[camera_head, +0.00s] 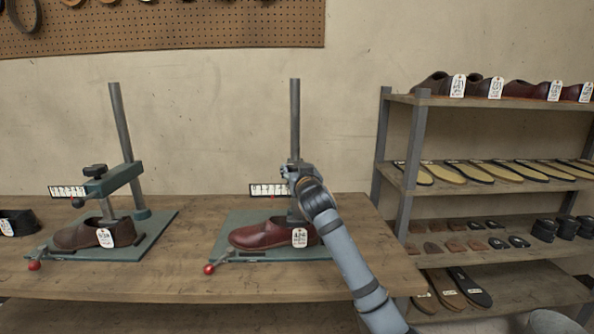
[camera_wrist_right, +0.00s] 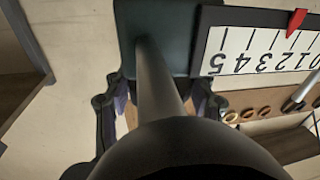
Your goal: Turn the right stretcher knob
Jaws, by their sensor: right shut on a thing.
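The right stretcher stands on the bench with a green base plate (camera_head: 226,238), an upright post (camera_head: 295,120) and a dark red shoe (camera_head: 265,234) with a white tag. My right gripper (camera_head: 302,180) is at the top of its arm and hides the knob in the head view. In the right wrist view a dark rounded knob (camera_wrist_right: 190,150) fills the bottom, with a stem (camera_wrist_right: 157,75) running to a dark green block (camera_wrist_right: 180,22). The gripper's fingers (camera_wrist_right: 158,105) are on either side, shut on the knob. A white scale (camera_wrist_right: 265,50) with a red pointer (camera_wrist_right: 296,22) is beside it.
The left stretcher (camera_head: 112,180) with a brown shoe (camera_head: 85,234) stands to the left on the wooden bench (camera_head: 150,283). A red-tipped lever (camera_head: 209,268) sticks out at the right stretcher's front. A grey shelf rack (camera_head: 420,150) with shoes and soles stands at the right.

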